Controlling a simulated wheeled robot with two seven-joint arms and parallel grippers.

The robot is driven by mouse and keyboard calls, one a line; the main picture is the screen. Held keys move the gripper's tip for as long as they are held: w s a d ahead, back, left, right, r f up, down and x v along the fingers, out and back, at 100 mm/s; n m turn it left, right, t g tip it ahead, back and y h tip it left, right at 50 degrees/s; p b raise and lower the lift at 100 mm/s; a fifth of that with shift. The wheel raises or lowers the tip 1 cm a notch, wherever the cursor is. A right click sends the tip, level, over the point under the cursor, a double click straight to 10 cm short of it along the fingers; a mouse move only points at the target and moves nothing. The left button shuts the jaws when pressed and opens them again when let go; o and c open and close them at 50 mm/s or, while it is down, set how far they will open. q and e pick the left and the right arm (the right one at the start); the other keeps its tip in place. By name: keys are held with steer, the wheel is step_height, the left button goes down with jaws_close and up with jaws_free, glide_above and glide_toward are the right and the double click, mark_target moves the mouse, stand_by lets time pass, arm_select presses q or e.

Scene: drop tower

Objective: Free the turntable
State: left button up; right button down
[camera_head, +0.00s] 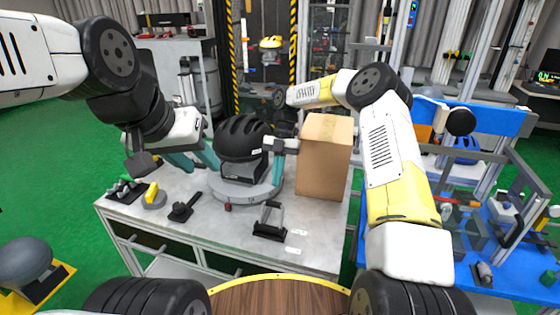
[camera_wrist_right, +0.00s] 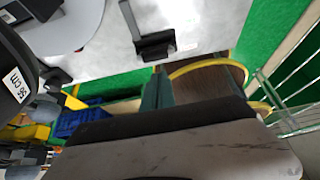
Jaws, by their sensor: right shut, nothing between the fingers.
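The turntable (camera_head: 226,191) is a round grey disc on the table, with a small dark red knob (camera_head: 228,207) at its front edge. A black helmet (camera_head: 242,138) sits over a dark block on it. The disc's edge also shows in the right wrist view (camera_wrist_right: 62,28), beside the helmet's dark side with a "56 cm" label. My left gripper (camera_head: 194,160) is left of the helmet, its teal fingers apart and apparently empty. My right gripper (camera_head: 277,168) is shut and empty, between the helmet and a cardboard box; its fingers show in the right wrist view (camera_wrist_right: 157,92). Whether it touches either is unclear.
The cardboard box (camera_head: 323,165) stands close right of the turntable. A black stand with a grey handle (camera_head: 270,222) is in front. A black tool (camera_head: 185,207) and a yellow-topped piece (camera_head: 153,194) lie front left.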

steer(key=w, duration=0.1)
steer(key=w+r, duration=0.1)
steer(key=shift+w+d+r, duration=0.25)
steer(key=shift+w+d, duration=0.15)
steer(key=s+d+r+m+t, duration=0.2)
steer(key=s+r+m, duration=0.2)
steer(key=r, duration=0.3)
steer(key=s+d+r+m+t+h, duration=0.1)
steer(key=s+d+r+m+t, duration=0.15)
steer(key=r+m, duration=0.3)
steer(key=s+d+r+m+t, duration=0.1)
steer(key=s+r+m, duration=0.3)
steer(key=r, duration=0.3)
steer(key=s+d+r+m+t, duration=0.1)
steer(key=s+d+m+t, duration=0.2)
steer(key=s+m, duration=0.6)
steer(key=s+d+r+m+t+y, duration=0.1)
steer(key=s+d+r+m+t, duration=0.1)
steer(key=s+d+m, duration=0.3)
steer(key=s+m+t, duration=0.1)
steer(key=s+m, duration=0.3)
steer(key=s, duration=0.2)
